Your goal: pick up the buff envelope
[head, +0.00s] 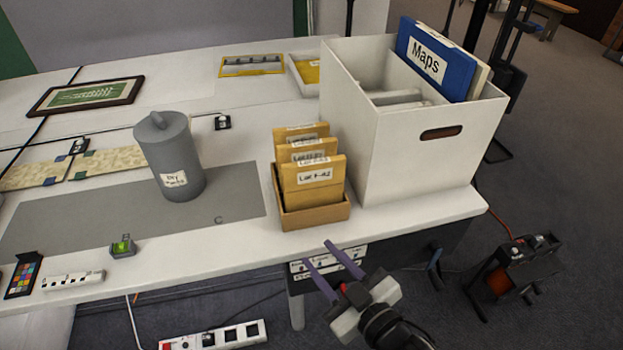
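Buff envelopes stand upright, one behind another, in a small open tan cardboard box (314,215) near the table's front edge. The front buff envelope (314,188) has a white label with lettering too small to read surely. Two more tops show behind it, each labelled. My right gripper (317,253) is in front of and below the table's front edge, near the tan box. Its two purple fingers are spread apart with nothing between them. It touches no envelope. My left gripper is not in view.
A large white archival box (420,165) with a blue "Maps" folder (435,62) stands right of the tan box. A grey lidded canister (171,160) stands on a grey mat (232,205) to the left. A labelled panel (328,262) hangs below the table edge.

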